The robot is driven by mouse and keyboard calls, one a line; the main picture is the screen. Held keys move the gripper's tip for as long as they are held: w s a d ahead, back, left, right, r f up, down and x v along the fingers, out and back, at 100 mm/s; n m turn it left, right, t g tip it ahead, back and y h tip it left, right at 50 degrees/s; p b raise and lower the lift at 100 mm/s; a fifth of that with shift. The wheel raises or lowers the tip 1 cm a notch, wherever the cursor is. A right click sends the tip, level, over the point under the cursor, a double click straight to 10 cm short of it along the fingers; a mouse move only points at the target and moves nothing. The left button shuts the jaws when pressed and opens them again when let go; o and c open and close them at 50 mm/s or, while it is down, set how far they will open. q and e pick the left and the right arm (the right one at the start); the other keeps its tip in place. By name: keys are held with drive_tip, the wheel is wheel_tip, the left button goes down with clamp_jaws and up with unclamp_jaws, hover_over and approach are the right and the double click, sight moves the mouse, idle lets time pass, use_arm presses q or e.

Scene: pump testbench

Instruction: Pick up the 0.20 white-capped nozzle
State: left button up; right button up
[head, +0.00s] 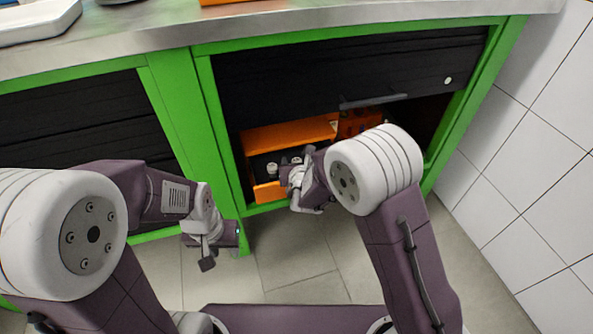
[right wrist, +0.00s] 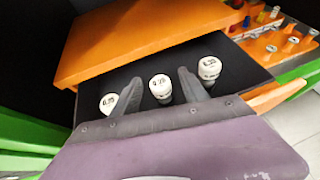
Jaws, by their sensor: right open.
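Three white-capped nozzles stand in a row in a black-lined orange drawer: a left one (right wrist: 109,103), a middle one (right wrist: 160,87) and a right one (right wrist: 209,68) in the right wrist view. Their cap labels are too small to read surely, so I cannot tell which is 0.20. My right gripper (right wrist: 160,77) is open, its two dark fingers on either side of the middle nozzle; contact cannot be told. In the head view my right gripper (head: 290,178) is at the drawer and partly hides the nozzles. My left gripper (head: 219,248) hangs outside the cabinet, away from them.
An orange drawer panel (right wrist: 155,40) rises behind the nozzles. Right of it is an orange rack (right wrist: 280,45) with small fittings. A black shutter (head: 340,70) hangs partly lowered above, inside a green frame (head: 188,100). The tiled floor (head: 300,255) in front is clear.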

drive_tip(key=shift+w+f, duration=0.15)
drive_tip(key=shift+w, duration=0.2)
clamp_jaws()
